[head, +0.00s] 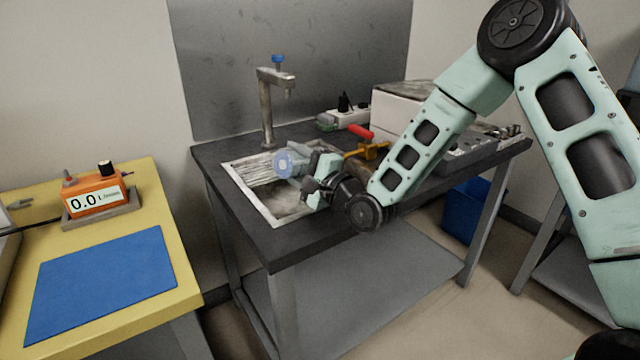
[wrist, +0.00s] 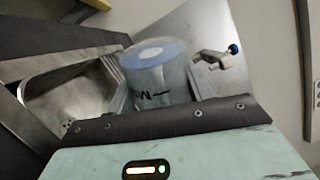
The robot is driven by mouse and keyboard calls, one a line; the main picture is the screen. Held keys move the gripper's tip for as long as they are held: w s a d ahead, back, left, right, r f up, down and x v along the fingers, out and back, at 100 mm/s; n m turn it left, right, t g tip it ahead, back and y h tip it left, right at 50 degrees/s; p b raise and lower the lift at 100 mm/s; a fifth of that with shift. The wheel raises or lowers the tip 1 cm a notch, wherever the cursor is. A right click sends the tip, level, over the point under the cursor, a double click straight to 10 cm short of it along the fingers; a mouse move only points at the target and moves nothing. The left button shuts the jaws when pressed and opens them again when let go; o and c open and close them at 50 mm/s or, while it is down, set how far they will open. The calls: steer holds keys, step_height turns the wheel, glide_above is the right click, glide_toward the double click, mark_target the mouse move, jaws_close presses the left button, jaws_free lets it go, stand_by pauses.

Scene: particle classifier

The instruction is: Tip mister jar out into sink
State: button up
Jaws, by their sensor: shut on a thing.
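The mister jar (head: 286,163) is a translucent bluish jar with a pale round end, lying tilted on its side over the sink. In the wrist view the jar (wrist: 160,84) has dark handwriting on its side and sits between the fingers. My gripper (head: 308,167) is shut on it, above the right part of the sink. The sink (head: 240,181) is a pale metal basin set in the dark bench top; it also shows at the left of the wrist view (wrist: 70,97). The jar's contents cannot be made out.
A tap (head: 267,110) with a blue knob stands behind the sink. A red-handled tool (head: 358,131), a yellow clamp-like thing (head: 368,150) and a white box (head: 400,108) lie right of it. A yellow table (head: 150,240) with an orange meter (head: 95,193) stands left.

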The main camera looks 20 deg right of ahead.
steer(key=shift+w+d+r+m+h+p, duration=0.15)
steer(key=shift+w+d+r+m+p, duration=0.2)
steer(key=shift+m+p, duration=0.5)
steer(key=shift+w+d+r+m+h+p, duration=0.15)
steer(key=shift+d+r+m+p, duration=0.2)
steer(key=shift+r+m+p, duration=0.35)
stand_by(0.9)
steer(key=shift+w+d+r+m+t+h+p, duration=0.2)
steer(key=shift+d+m+p, duration=0.1)
steer(key=shift+m+p, duration=0.4)
steer(key=shift+w+d+r+m+t+h+p, duration=0.15)
steer(key=shift+d+m+p, duration=0.15)
steer(key=shift+m+p, duration=0.35)
stand_by(0.4)
steer(key=shift+f+b, duration=0.1)
steer(key=shift+b, duration=0.2)
stand_by(0.5)
